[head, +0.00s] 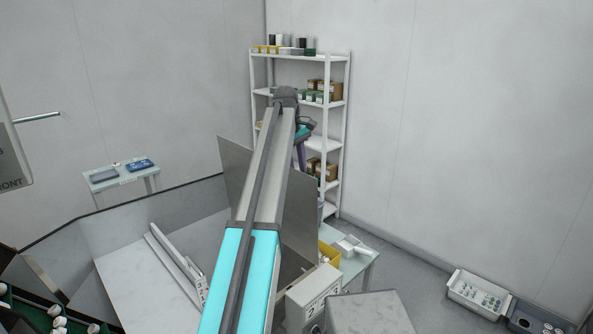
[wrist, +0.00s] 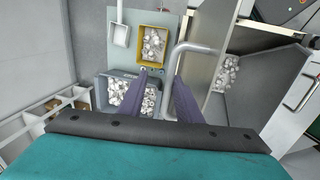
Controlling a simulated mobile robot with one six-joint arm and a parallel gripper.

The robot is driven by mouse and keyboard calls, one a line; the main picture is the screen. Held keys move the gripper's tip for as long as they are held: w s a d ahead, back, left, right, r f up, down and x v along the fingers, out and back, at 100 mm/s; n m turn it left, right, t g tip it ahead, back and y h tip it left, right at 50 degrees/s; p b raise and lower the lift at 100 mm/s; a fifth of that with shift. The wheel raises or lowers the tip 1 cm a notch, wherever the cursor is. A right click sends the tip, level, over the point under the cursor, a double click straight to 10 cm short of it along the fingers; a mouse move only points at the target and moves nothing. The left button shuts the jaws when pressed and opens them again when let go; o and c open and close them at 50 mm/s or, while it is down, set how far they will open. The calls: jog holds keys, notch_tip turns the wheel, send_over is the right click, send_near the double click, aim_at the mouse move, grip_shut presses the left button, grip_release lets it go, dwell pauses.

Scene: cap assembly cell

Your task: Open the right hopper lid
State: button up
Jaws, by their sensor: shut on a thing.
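The right hopper lid (head: 300,215) is a flat grey panel, raised and standing steeply in the head view, partly hidden behind my arm. In the wrist view the lid (wrist: 203,72) is seen at a steep angle, with a bent tubular handle (wrist: 190,47) on its left face. My gripper (wrist: 164,80) has its purple fingers on either side of the handle bar and is shut on it. It also shows in the head view (head: 301,158), beyond the lid, its tips hidden. The open hopper interior (wrist: 245,75) holds pale caps (wrist: 226,73) to the right of the lid.
A shelf rack (head: 343,130) stands behind my arm. A numbered box (head: 312,297) is at the front.

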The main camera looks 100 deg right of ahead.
jog(key=r+b, duration=0.1)
jog(key=r, duration=0.4)
jog(key=w+r+b, duration=0.1)
jog(key=r, duration=0.2)
jog(key=shift+a+r+b, duration=0.1)
jog(key=shift+a+b, duration=0.2)
jog(key=shift+a, duration=0.1)
jog(key=shift+w+a+r+p, duration=0.15)
jog(key=shift+r+p, duration=0.45)
jog(key=shift+r, duration=0.2)
jog(key=shift+w+a+r+p, duration=0.1)
jog(key=shift+w+r+p, duration=0.1)
jog(key=shift+r+p, duration=0.5)
jog(key=shift+w+a+r+p, duration=0.15)
jog(key=shift+r+p, duration=0.3)
jog(key=shift+r, duration=0.5)
